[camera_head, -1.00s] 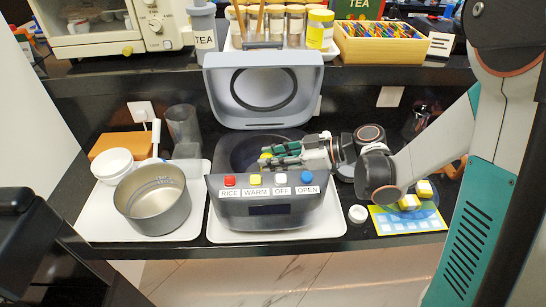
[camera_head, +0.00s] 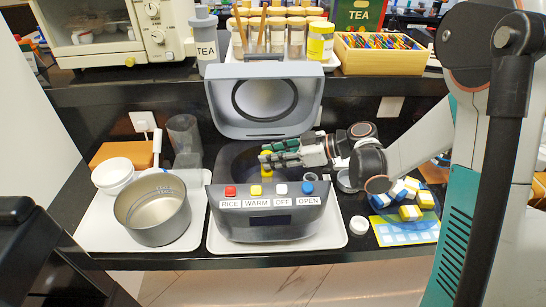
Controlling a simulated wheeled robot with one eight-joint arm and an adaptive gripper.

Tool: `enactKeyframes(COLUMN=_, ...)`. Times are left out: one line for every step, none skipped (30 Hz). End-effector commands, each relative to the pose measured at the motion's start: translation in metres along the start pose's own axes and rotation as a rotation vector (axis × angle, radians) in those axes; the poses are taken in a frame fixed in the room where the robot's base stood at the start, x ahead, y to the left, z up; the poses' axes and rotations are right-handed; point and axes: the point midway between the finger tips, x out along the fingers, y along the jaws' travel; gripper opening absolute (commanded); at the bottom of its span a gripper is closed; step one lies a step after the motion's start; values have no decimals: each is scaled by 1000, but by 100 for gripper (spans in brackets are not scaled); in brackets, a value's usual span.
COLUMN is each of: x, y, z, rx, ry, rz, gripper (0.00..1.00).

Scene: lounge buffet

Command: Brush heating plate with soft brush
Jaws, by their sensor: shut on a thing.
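The rice cooker (camera_head: 268,222) stands on a white tray with its lid (camera_head: 264,97) raised. Its dark inner well (camera_head: 238,160) is open; the heating plate at the bottom cannot be made out. My gripper (camera_head: 277,156) reaches in from the right over the well. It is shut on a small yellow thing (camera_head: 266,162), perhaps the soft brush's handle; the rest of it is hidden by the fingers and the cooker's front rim. Whether bristles touch the plate cannot be seen.
A metal pot (camera_head: 153,210) and white bowls (camera_head: 113,175) are on the left tray (camera_head: 92,232). The shelf above holds jars (camera_head: 299,38).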

Motion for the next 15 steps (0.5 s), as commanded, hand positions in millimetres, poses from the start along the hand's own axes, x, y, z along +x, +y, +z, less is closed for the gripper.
enactKeyframes(x=0, y=-1, z=1, rx=0, ry=-1, rz=-1, gripper=0)
enactKeyframes(x=0, y=-2, z=1, rx=0, ry=-2, rz=-1, gripper=0)
enactKeyframes(x=-1, y=-4, z=1, rx=0, ry=-2, rz=-1, gripper=0)
enactKeyframes(x=-1, y=-6, z=1, rx=0, ry=-2, rz=-1, gripper=0)
enactKeyframes(x=-2, y=-8, z=1, rx=0, ry=-2, rz=-1, gripper=0)
enactKeyframes(x=-3, y=-11, z=1, rx=0, ry=-2, rz=-1, gripper=0)
enactKeyframes(x=-3, y=-14, z=2, rx=0, ry=-2, rz=-1, gripper=0)
enactKeyframes(x=-4, y=-16, z=2, rx=0, ry=-2, rz=-1, gripper=0)
enactKeyframes(x=-5, y=-20, z=2, rx=0, ry=-2, rz=-1, gripper=0)
enactKeyframes(x=-6, y=-22, z=2, rx=0, ry=-2, rz=-1, gripper=0)
enactKeyframes(x=-6, y=-25, z=2, rx=0, ry=-2, rz=-1, gripper=0)
enactKeyframes(x=-7, y=-28, z=2, rx=0, ry=-1, rz=-1, gripper=0)
enactKeyframes(x=-8, y=-31, z=3, rx=0, ry=-1, rz=-1, gripper=0)
enactKeyframes(x=-9, y=-34, z=3, rx=0, ry=-1, rz=-1, gripper=0)
enactKeyframes(x=-10, y=-38, z=3, rx=0, ry=-1, rz=-1, gripper=0)
